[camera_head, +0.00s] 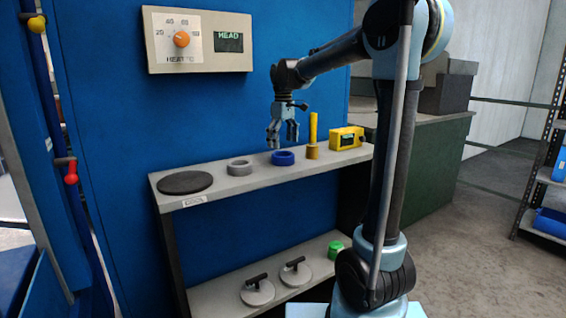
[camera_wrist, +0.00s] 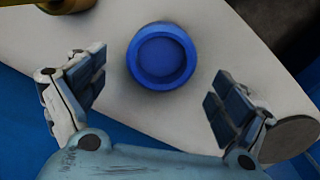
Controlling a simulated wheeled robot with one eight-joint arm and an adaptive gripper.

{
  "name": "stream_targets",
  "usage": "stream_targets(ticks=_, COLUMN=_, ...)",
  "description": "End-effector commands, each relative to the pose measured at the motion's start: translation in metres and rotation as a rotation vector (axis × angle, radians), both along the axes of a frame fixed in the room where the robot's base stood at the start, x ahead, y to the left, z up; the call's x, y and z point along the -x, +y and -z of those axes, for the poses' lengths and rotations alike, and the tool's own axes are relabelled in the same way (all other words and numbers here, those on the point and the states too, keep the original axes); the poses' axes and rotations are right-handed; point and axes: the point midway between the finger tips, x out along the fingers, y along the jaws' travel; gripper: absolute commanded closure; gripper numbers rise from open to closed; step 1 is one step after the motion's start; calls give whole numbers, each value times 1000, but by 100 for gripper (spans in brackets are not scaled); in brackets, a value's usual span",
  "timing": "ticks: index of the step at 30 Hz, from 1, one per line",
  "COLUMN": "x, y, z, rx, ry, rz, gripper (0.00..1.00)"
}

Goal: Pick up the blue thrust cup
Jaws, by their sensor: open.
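The blue thrust cup (camera_head: 283,158) is a short round ring-like cup standing on the upper grey shelf (camera_head: 222,187), between a grey ring and a brass-coloured piece. In the wrist view the blue thrust cup (camera_wrist: 162,56) shows from above, with its round recess facing me. My gripper (camera_head: 282,136) hangs just above the cup, fingers pointing down. In the wrist view my gripper (camera_wrist: 158,95) is open and empty, with one finger on each side of the cup's line and the cup a little beyond the fingertips. The fingers do not touch the cup.
On the same shelf are a dark round pad (camera_head: 184,182), a grey ring (camera_head: 240,167), a brass piece with an upright yellow handle (camera_head: 313,135) and a yellow device (camera_head: 346,138). A blue panel (camera_head: 120,130) stands behind. A lower shelf holds two lidded discs (camera_head: 257,292) and a green piece (camera_head: 336,249).

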Motion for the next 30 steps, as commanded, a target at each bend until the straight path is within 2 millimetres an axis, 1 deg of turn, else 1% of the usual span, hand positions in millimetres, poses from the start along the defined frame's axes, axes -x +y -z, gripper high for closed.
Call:
stream_targets(ticks=5, x=0, y=1, z=9, rx=0, ry=0, rz=0, gripper=7)
stream_targets(ticks=12, x=-1, y=3, z=41, rx=0, ry=0, rz=0, gripper=7)
stream_targets(ticks=15, x=-1, y=3, z=51, rx=0, ry=0, rz=0, gripper=7)
stream_targets(ticks=18, x=-1, y=3, z=55, rx=0, ry=0, rz=0, gripper=7)
stream_targets(ticks=24, x=-1, y=3, z=56, rx=0, ry=0, rz=0, gripper=7)
stream_targets(ticks=25, x=-1, y=3, z=56, rx=0, ry=0, rz=0, gripper=10)
stream_targets(ticks=26, x=-1, y=3, z=56, rx=0, ry=0, rz=0, gripper=16)
stream_targets(ticks=27, x=-1, y=3, z=56, rx=0, ry=0, rz=0, gripper=26)
stream_targets(ticks=29, x=-1, y=3, z=56, rx=0, ry=0, rz=0, gripper=39)
stream_targets(ticks=30, x=-1, y=3, z=56, rx=0, ry=0, rz=0, gripper=48)
